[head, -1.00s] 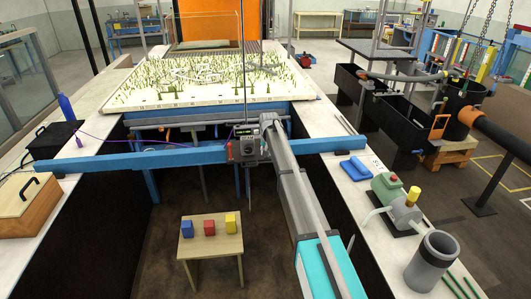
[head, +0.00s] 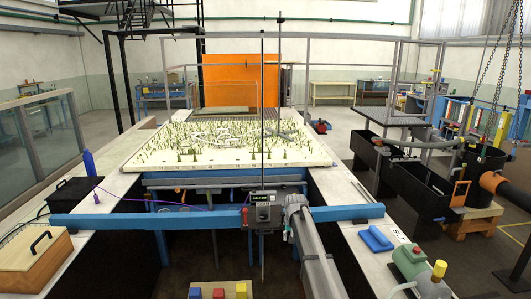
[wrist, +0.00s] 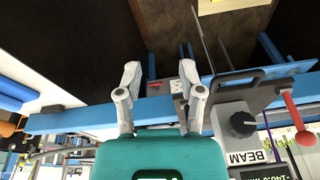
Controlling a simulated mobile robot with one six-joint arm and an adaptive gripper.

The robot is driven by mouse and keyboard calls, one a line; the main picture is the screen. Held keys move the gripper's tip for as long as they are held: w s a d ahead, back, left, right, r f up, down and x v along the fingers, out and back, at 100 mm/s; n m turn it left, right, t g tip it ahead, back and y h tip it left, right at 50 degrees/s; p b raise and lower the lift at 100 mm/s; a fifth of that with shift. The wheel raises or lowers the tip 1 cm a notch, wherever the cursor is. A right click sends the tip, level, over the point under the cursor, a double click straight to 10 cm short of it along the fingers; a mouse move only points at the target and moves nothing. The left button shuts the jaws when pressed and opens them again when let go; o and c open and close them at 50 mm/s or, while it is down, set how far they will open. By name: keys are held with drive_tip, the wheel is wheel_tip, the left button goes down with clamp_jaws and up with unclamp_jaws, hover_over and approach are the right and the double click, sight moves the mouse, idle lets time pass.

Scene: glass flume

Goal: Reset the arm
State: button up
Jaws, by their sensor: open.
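My arm (head: 312,245) reaches forward from the bottom of the head view, and its far end is just right of the grey instrument box on the blue beam. My gripper (wrist: 158,82) shows in the wrist view, with its two pale fingers spread apart and nothing between them. Its teal body fills the bottom middle of that view. In the head view the fingers are hidden behind the arm.
The blue beam (head: 150,219) spans the flume and carries the grey instrument box (head: 263,213) with a tall thin rod. The box's knob (wrist: 243,124) and red ball lever (wrist: 281,113) are close right of my gripper. Coloured blocks (head: 219,293) sit low in front.

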drive_tip(key=s+d+f+g+b, duration=0.1)
drive_tip(key=s+d, duration=0.2)
drive_tip(key=s, duration=1.5)
drive_tip(key=s+d+f+n+g+b, duration=0.1)
drive_tip(key=s+d+f, duration=0.1)
drive_tip(key=s, duration=1.7)
drive_tip(key=shift+d+b, duration=0.3)
drive_tip(key=shift+d, duration=0.4)
